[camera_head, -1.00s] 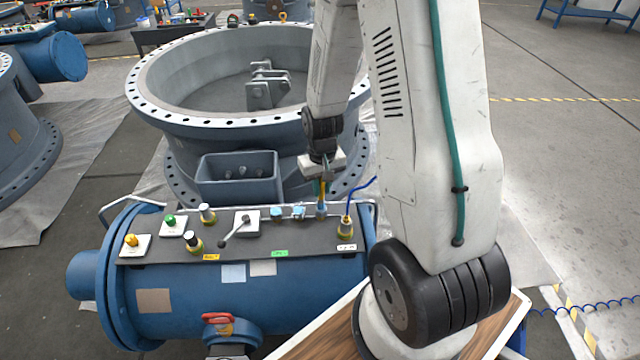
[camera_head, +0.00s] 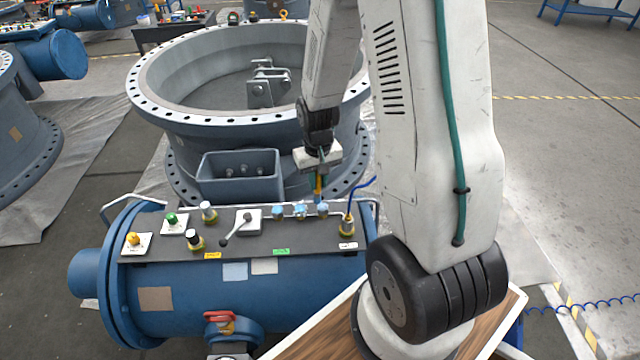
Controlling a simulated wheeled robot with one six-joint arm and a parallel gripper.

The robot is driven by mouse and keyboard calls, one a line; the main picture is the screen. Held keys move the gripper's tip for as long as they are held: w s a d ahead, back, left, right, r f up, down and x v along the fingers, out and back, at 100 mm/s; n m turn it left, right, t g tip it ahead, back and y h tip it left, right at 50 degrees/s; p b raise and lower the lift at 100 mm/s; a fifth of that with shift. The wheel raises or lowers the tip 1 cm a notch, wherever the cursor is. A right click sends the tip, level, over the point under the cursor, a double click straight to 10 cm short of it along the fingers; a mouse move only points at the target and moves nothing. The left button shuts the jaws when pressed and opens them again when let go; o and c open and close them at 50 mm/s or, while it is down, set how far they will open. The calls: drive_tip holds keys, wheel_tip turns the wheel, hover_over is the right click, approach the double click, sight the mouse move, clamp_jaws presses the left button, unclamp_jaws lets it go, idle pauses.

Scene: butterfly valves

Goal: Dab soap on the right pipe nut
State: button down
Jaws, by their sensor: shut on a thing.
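The panel (camera_head: 180,246) on top of the blue cylinder carries a row of small bluish nuts along its back: a left one (camera_head: 277,212), a middle one (camera_head: 300,211) and a right one (camera_head: 323,211). My gripper (camera_head: 318,176) is shut on a slim brush-like tool (camera_head: 319,187) with yellow and green on it. The tool points down just above the right nut. I cannot tell whether its tip touches the nut. The fingers are small and partly hidden, and no soap can be made out.
A brass fitting (camera_head: 347,228) with a blue hose stands to the right of the nuts. A lever (camera_head: 238,226) and several knobs stand to the left. A large grey flanged ring (camera_head: 210,122) and an open box (camera_head: 240,188) are behind.

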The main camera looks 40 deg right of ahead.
drive_tip(key=shift+w+a+r, duration=0.1)
drive_tip(key=shift+a+r, duration=0.2)
drive_tip(key=shift+r, duration=2.65)
drive_tip(key=shift+f, duration=0.15)
